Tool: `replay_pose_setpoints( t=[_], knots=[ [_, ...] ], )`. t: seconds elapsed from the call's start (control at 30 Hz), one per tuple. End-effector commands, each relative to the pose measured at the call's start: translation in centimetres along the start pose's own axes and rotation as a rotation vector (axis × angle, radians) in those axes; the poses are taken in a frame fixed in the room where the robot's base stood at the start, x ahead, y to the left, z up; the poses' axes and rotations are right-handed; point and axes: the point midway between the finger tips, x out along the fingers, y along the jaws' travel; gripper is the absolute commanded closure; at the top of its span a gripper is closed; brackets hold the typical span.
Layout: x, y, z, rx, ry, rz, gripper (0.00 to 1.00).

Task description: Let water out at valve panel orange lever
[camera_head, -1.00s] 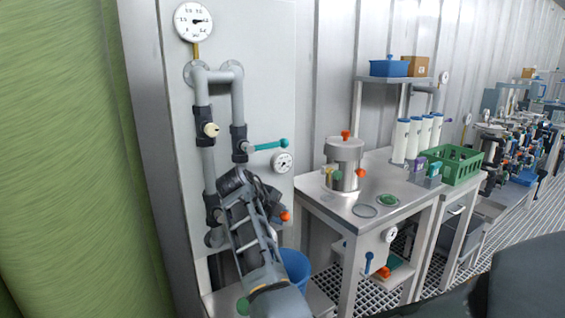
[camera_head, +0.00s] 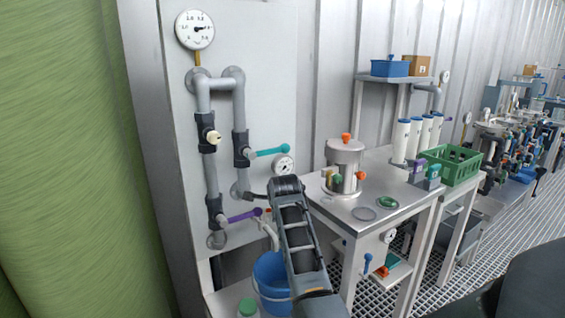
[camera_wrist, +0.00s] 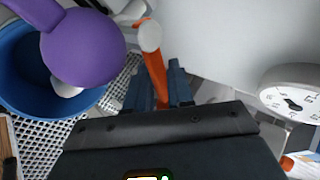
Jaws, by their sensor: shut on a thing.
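The orange lever (camera_wrist: 155,72) shows in the wrist view between the two fingers of my gripper (camera_wrist: 157,82), which is shut on it. A pale round end tops the lever. In the head view my arm largely hides the gripper and the lever. The valve panel (camera_head: 268,100) carries grey pipes, a purple lever (camera_head: 245,215) and a teal lever (camera_head: 272,151). The purple lever's ball end (camera_wrist: 85,50) is close at left of my gripper in the wrist view. A blue bucket (camera_head: 270,282) stands below the panel. I cannot tell whether water runs.
A round gauge (camera_head: 195,30) is at the panel's top; a smaller gauge (camera_head: 284,165) sits near my arm. A green surface (camera_head: 60,160) fills the left.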

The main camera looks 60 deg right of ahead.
Motion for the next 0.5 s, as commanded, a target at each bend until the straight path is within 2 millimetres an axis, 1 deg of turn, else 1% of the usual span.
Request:
replay_pose_setpoints(
  t=[0.03, 0.27, 0.5],
  knots=[
    [-0.2, -0.8, -0.5, -0.009, -0.013, -0.010, 1.00],
    [0.1, -1.2, -0.8, -0.074, -0.077, -0.012, 1.00],
    [0.9, -1.9, -0.7, -0.217, -0.223, -0.013, 1.00]
  ],
)
